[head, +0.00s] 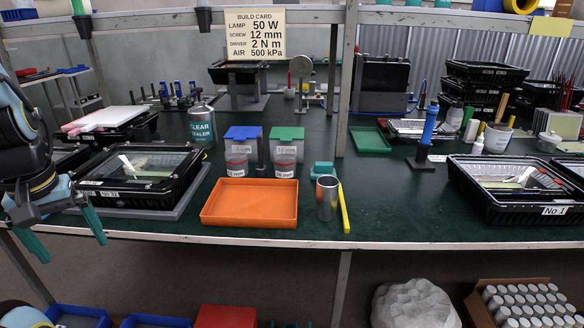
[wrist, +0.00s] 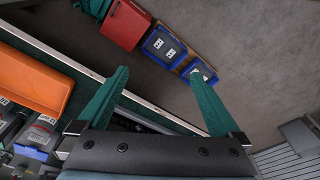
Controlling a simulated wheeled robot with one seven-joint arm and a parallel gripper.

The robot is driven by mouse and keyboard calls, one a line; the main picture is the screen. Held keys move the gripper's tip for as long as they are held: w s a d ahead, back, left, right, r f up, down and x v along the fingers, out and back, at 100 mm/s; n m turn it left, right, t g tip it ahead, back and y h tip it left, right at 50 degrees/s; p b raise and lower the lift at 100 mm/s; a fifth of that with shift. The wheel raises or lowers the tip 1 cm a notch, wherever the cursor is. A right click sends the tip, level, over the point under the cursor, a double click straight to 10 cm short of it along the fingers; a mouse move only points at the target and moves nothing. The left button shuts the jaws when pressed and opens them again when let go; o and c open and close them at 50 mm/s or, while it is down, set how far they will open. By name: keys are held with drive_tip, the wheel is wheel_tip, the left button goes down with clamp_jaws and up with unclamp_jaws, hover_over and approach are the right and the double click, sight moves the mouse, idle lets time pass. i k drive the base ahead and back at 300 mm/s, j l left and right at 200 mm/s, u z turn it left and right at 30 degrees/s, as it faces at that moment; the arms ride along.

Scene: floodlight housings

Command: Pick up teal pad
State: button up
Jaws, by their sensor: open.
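The teal pad (head: 322,169) appears to be the small teal piece on the dark green bench. It stands just behind a metal cylinder (head: 327,198), which hides part of its lower side. My gripper (head: 66,235) is at the far left, in front of the bench edge, well apart from the pad. Its two teal fingers are spread and empty. In the wrist view my gripper (wrist: 158,76) is open over the floor beside the bench edge. I cannot make out the pad in the wrist view.
An orange tray (head: 250,203) lies left of the cylinder, with two jars (head: 285,160) behind it. A black housing (head: 140,175) is near my arm. A shelf post (head: 347,80) rises behind. Bare bench lies right of the strip.

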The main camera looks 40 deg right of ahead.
sight(321, 169)
drive_tip(key=k+l+u, duration=0.1)
drive_tip(key=k+l, duration=0.25)
drive_tip(key=k+l+u, duration=0.1)
drive_tip(key=k+l, duration=0.2)
drive_tip(key=k, duration=0.25)
drive_tip(key=l+u, duration=0.1)
drive_tip(key=l, duration=0.45)
drive_tip(key=k+l, duration=0.15)
drive_tip(key=l, duration=0.35)
drive_tip(key=i+l, duration=0.1)
drive_tip(key=l, duration=0.15)
drive_tip(key=i+l+u, duration=0.1)
drive_tip(key=l, duration=0.1)
